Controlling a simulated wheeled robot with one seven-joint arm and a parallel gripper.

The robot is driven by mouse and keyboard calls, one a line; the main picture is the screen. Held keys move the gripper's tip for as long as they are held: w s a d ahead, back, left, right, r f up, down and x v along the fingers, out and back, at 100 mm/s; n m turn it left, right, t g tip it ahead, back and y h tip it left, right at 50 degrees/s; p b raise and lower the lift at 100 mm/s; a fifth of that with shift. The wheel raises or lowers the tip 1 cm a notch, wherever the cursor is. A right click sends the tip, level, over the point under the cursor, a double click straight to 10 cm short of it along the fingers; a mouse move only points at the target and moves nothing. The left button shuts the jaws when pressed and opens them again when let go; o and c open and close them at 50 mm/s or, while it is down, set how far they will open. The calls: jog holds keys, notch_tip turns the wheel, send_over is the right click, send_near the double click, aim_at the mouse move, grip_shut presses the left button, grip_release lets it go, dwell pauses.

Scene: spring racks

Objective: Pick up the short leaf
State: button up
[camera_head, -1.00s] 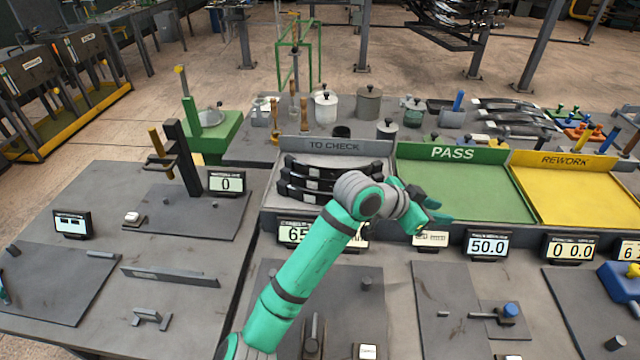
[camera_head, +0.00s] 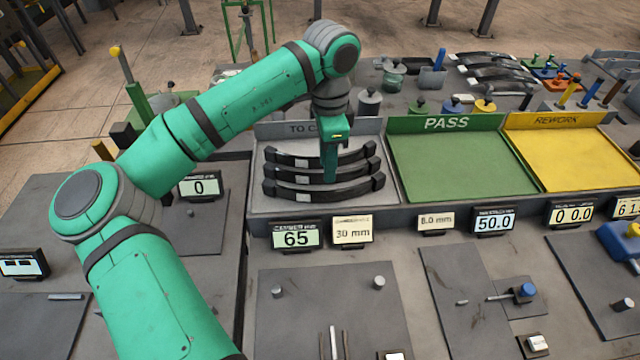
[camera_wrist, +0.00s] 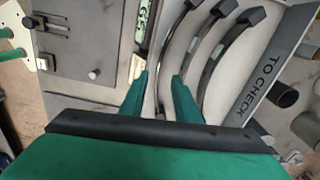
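Three dark curved leaves lie side by side in the grey TO CHECK tray (camera_head: 258,205): a back leaf (camera_head: 290,159), a middle leaf (camera_head: 285,176) and a front leaf (camera_head: 360,187). Each has a pale label. They look close in length, and I cannot tell surely which is the short one. My gripper (camera_head: 330,180) points down over the middle of the leaves and hides part of them. In the wrist view my gripper (camera_wrist: 160,77) is open, with the front leaf (camera_wrist: 164,62) running between its fingers. I cannot tell if it touches.
The tray's back wall (camera_wrist: 262,80) stands behind the leaves. The green PASS tray (camera_head: 450,170) and yellow REWORK tray (camera_head: 570,165) to the right are empty. Displays reading 65 (camera_head: 297,237) and 50.0 (camera_head: 493,221) stand along the front.

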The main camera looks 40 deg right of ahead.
aim_at(327, 192)
jog(key=f, duration=0.5)
jog(key=shift+s+a, duration=0.1)
jog(key=shift+a, duration=0.1)
jog(key=shift+d+f, duration=0.2)
jog(key=shift+f, duration=2.5)
jog(key=shift+r, duration=0.1)
grip_shut()
